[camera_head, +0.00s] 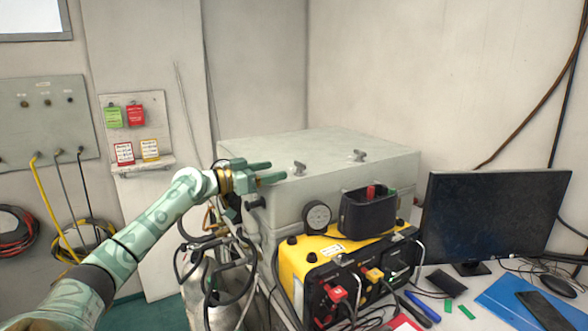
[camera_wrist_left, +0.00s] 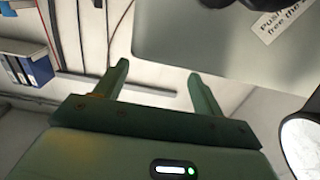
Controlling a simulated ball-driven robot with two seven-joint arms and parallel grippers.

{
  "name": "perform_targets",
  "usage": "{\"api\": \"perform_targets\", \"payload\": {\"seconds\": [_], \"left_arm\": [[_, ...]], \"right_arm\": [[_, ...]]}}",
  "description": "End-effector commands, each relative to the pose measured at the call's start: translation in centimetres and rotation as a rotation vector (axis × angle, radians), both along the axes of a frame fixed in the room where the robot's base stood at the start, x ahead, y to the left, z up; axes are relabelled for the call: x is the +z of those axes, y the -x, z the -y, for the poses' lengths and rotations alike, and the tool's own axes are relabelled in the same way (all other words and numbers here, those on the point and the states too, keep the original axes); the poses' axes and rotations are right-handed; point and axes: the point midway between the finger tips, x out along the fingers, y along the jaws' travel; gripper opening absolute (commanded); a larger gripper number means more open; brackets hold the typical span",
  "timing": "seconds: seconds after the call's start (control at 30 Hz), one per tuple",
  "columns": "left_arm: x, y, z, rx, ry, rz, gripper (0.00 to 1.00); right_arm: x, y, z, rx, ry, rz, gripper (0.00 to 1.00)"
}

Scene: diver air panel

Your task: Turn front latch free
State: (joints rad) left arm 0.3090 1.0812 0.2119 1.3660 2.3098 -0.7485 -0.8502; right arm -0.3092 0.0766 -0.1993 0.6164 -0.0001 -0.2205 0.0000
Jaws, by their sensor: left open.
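I cannot tell for sure which is the front latch. My right gripper is not in view.
A monitor (camera_head: 495,218) is at right. A metal cylinder (camera_head: 212,290) with hoses stands below my left arm.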

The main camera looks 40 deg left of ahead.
Motion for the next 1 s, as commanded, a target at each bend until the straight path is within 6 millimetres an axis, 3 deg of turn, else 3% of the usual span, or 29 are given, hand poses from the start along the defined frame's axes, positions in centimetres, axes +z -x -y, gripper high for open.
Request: {"api": "perform_targets", "payload": {"seconds": [0.2, 0.4, 0.83, 0.87, 1.0], "left_arm": [[0.2, -3.7, 1.0, 0.001, 0.006, 0.005, 0.69], [0.1, -6.1, 1.7, 0.002, 0.004, 0.002, 0.69], [0.0, -7.1, 2.1, 0.000, 0.001, -0.001, 0.69], [0.0, -7.1, 2.1, 0.000, 0.001, -0.001, 0.66], [0.0, -7.1, 2.1, 0.000, 0.001, -0.001, 0.27]], "right_arm": [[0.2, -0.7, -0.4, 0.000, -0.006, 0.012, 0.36], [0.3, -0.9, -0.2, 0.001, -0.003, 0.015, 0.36], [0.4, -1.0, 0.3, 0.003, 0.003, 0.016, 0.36], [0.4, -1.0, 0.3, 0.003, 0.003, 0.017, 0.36], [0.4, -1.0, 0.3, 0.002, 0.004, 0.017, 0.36]]}}
